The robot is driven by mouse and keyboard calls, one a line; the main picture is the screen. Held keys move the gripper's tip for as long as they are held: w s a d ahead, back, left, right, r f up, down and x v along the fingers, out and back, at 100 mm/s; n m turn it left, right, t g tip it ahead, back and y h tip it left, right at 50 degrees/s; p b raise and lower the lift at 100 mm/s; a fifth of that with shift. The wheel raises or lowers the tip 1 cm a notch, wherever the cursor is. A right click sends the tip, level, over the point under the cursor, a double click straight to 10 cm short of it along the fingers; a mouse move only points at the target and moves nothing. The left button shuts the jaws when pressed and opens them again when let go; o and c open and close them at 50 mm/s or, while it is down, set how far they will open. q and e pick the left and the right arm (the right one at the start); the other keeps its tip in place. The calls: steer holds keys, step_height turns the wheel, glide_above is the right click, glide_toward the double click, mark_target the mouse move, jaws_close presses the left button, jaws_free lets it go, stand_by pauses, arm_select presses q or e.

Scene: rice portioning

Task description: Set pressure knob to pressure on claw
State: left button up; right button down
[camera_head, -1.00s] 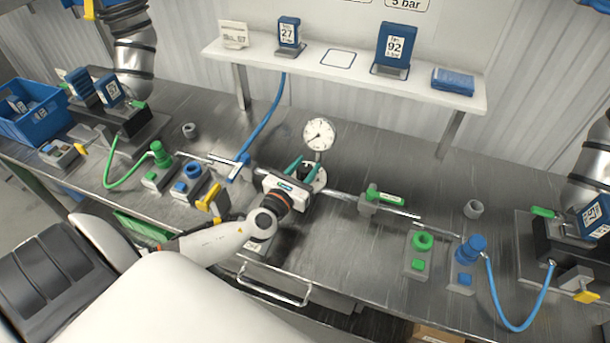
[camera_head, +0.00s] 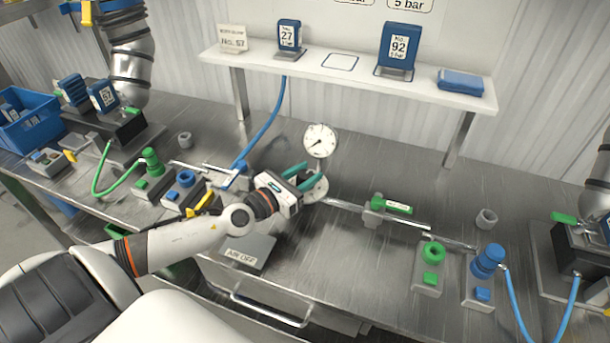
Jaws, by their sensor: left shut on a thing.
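My left gripper (camera_head: 309,177) has teal fingers and reaches in at the middle of the bench. It is shut on the pressure knob, which the fingers and the gripper body mostly hide. A pale round part (camera_head: 318,190) shows just beside the fingertips. The round white pressure gauge (camera_head: 320,141) stands directly behind, with a dark needle; its scale is too small to read. A sign (camera_head: 405,4) above the shelf reads "5 bar". I cannot tell which thing is the claw. My right gripper is not in view.
A white shelf (camera_head: 340,75) behind holds blue numbered blocks 27 (camera_head: 289,35) and 92 (camera_head: 398,45). Green (camera_head: 432,254) and blue (camera_head: 487,260) valves stand at right. A plate marked "AIR OFF" (camera_head: 246,252) lies before my arm. A blue crate (camera_head: 30,122) stands at left.

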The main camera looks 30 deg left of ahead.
arm_select(q)
steer(key=o, duration=0.9)
steer(key=shift+o, duration=0.2)
steer(key=shift+s, duration=0.1)
steer(key=b+v, duration=0.5)
steer(key=v, duration=0.7)
